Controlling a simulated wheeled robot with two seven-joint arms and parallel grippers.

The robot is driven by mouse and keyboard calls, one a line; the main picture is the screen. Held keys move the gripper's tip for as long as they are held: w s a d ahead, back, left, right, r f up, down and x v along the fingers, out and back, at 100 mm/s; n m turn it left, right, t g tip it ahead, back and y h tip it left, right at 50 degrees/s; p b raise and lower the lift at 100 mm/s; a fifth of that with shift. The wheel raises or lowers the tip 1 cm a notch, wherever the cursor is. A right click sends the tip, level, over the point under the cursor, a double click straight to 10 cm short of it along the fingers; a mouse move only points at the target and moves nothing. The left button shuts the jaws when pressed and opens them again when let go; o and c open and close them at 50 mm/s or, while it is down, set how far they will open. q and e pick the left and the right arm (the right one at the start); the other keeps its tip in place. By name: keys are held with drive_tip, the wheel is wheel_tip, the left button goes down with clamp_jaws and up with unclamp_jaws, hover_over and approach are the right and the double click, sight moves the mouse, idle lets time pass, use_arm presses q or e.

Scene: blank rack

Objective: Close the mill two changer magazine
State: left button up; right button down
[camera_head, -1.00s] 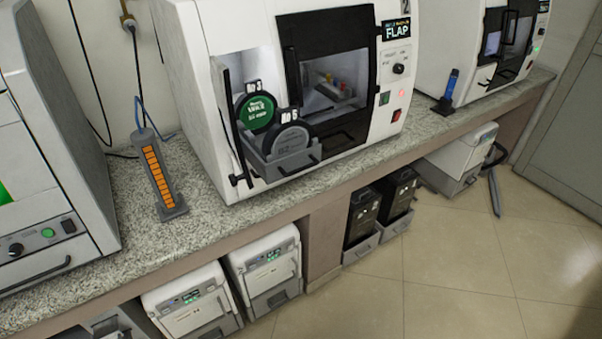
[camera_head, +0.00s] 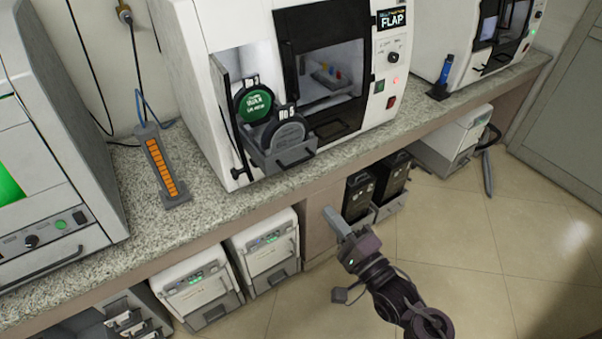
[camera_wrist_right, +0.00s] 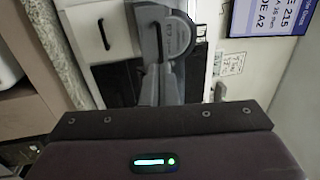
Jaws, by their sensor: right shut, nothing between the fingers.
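The mill two (camera_head: 195,80) is the white machine on the counter with the FLAP label. Its changer magazine (camera_head: 285,158) is a grey drawer that stands pulled out of the left opening at the front. The drawer holds a green disc (camera_head: 254,103) and a grey disc (camera_head: 286,138), both upright, and has a dark handle on its front. My right gripper (camera_head: 331,215) is shut and empty, below and to the right of the drawer, apart from it in the head view. The fingers (camera_wrist_right: 165,55) also show in the right wrist view. My left gripper is not in view.
The mill's dark door (camera_head: 328,70) is right of the magazine. An orange-striped stand (camera_head: 165,170) is on the counter (camera_head: 130,215) to the left. White boxes (camera_head: 265,255) and black units (camera_head: 358,196) stand below the counter. The floor (camera_head: 460,250) at right is open.

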drive_tip(key=p+x, duration=0.3)
drive_tip(key=x, duration=0.9)
drive_tip(key=shift+f+p, duration=0.15)
drive_tip(key=shift+p, duration=0.2)
